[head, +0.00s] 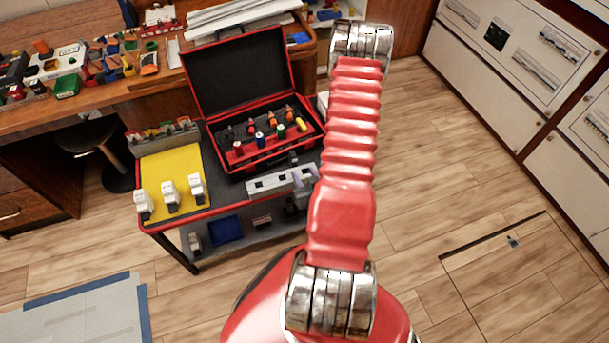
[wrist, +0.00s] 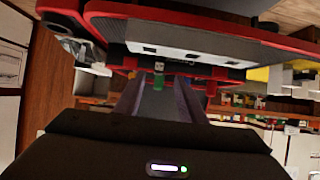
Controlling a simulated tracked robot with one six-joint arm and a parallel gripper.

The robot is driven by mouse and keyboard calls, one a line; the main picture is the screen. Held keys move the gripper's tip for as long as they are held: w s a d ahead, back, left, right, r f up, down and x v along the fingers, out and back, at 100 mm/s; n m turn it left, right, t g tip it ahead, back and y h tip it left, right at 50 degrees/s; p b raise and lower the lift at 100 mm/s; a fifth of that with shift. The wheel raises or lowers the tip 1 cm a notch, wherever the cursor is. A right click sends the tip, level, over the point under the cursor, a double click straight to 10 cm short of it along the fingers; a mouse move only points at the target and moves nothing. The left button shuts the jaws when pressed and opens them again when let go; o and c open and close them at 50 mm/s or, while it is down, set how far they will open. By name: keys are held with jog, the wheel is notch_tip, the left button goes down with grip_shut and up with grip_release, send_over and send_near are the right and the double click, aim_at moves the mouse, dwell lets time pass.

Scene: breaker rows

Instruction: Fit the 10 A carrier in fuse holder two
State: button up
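Three white carriers (head: 170,196) stand in a row on the yellow mat (head: 171,165) at the cart's left; their ratings are unreadable. In the wrist view, white blocks beside yellow at the right look like the carriers (wrist: 302,79). A pale strip with dark square openings (head: 267,185), apparently the fuse holders, lies at the cart's front right; it also shows in the wrist view (wrist: 190,55). I cannot read its numbering. My gripper (head: 301,196) is beside the strip's right end, partly hidden by my arm. In the wrist view its fingers (wrist: 158,95) are apart, with nothing visibly held.
An open red-edged case (head: 245,168) with coloured cylinders stands behind the strip. Several small coloured parts (head: 160,132) line the cart's back left. A cluttered wooden bench (head: 100,85) is behind. Open floor (head: 430,180) lies right of the cart, before pale cabinets (head: 515,50).

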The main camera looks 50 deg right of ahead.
jog(key=shift+w+r, duration=0.1)
jog(key=shift+w, duration=0.05)
jog(key=w+a+r+n+g+y, duration=0.1)
jog(key=w+a+r+n+y, duration=0.15)
jog(key=w+r, duration=0.65)
jog(key=w+a+r+n+g, duration=0.25)
jog(key=a+r, duration=0.45)
jog(key=r, duration=0.5)
jog(key=s+a+r+y, duration=0.2)
jog(key=s+a+r, duration=0.1)
jog(key=a+r, duration=0.75)
jog(key=s+a+r+n+g+y, duration=0.1)
jog(key=s+a+r, duration=0.7)
jog(key=s+a, duration=0.3)
jog(key=shift+s+a+y, duration=0.2)
jog(key=shift+s+y, duration=0.15)
jog(key=shift+s, duration=0.1)
jog(key=shift+o, duration=0.5)
jog(key=shift+c, duration=0.5)
